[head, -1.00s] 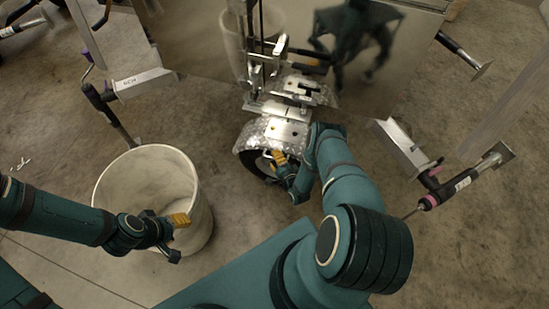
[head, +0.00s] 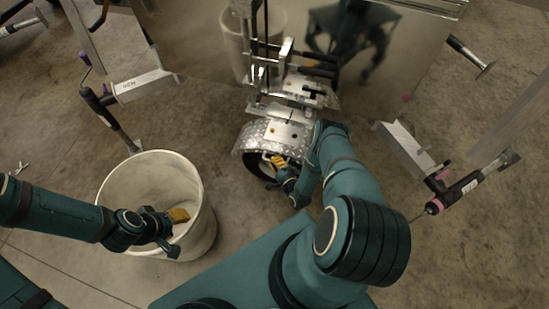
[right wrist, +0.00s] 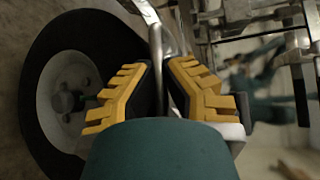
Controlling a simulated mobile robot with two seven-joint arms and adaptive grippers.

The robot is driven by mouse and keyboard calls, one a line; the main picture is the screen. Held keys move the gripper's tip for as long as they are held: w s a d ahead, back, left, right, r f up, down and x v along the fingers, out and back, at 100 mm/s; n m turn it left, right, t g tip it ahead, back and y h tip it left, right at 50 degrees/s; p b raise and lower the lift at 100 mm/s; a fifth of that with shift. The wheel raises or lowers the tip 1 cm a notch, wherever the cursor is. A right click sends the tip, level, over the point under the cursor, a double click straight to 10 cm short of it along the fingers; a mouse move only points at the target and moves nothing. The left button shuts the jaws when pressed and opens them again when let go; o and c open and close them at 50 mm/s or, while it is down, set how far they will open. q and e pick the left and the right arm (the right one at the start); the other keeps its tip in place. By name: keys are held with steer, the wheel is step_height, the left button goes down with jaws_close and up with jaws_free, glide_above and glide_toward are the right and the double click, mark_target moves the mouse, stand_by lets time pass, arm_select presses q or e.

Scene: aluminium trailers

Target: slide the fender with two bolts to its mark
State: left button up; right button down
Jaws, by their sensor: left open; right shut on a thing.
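The fender (head: 258,132) is a curved diamond-plate piece over a black tyre, beside the polished trailer wall. A few small dark spots show on its bright top plate; I cannot tell which are the two bolts. My right gripper (head: 279,161) is shut on the fender's near edge. In the right wrist view, the yellow-padded gripper (right wrist: 163,88) pinches the metal fender edge (right wrist: 151,22), with the wheel (right wrist: 70,95) close on the left. My left gripper (head: 176,220) is open and empty over the white bin. I cannot make out the mark.
The white bin (head: 108,205) stands left of the wheel. The polished trailer wall (head: 190,50) reflects the bin and my body. A metal bracket (head: 405,148) and a pink-ringed bar (head: 470,188) are at the right. A labelled bracket (head: 145,86) is at the left. Concrete floor is open between.

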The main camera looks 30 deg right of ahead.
steer(key=shift+d, duration=0.25)
steer(key=c, duration=1)
jaws_free()
steer(key=shift+s, duration=0.1)
steer(key=shift+s, duration=0.1)
steer(key=shift+s+a+r, duration=0.1)
steer(key=shift+s+r, duration=0.1)
steer(key=shift+s, duration=1)
steer(key=shift+s+a+r, duration=0.1)
steer(key=shift+s+r, duration=0.05)
steer(key=shift+s, duration=1.1)
steer(key=shift+s+a+r, duration=0.1)
steer(key=shift+s+r, duration=0.1)
steer(key=shift+s, duration=1)
